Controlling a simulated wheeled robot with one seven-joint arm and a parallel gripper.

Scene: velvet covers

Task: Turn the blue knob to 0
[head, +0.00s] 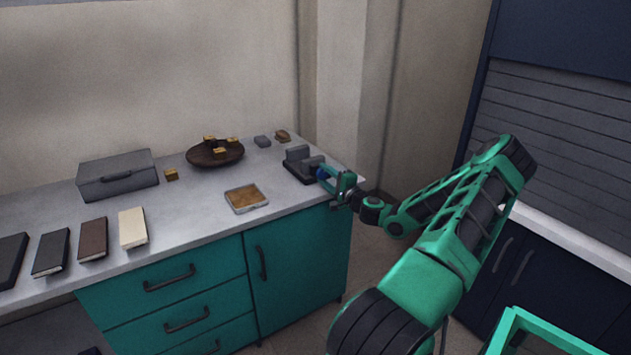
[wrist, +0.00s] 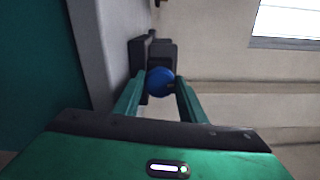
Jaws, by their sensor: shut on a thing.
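The blue knob (wrist: 160,82) sits on the front of a dark grey device (wrist: 138,55). In the head view the device (head: 297,160) stands near the right end of the counter, and only a sliver of the knob (head: 321,174) shows beside my fingers. My gripper (head: 330,180) reaches it from the right. In the wrist view my gripper (wrist: 159,90) has one green finger on each side of the knob and is shut on it. The knob's pointer and any scale marks are too small to read.
The grey counter (head: 190,210) also holds a brown bowl (head: 203,158) with small blocks, a shallow tray (head: 240,205), a grey case (head: 118,184) and several books (head: 93,236).

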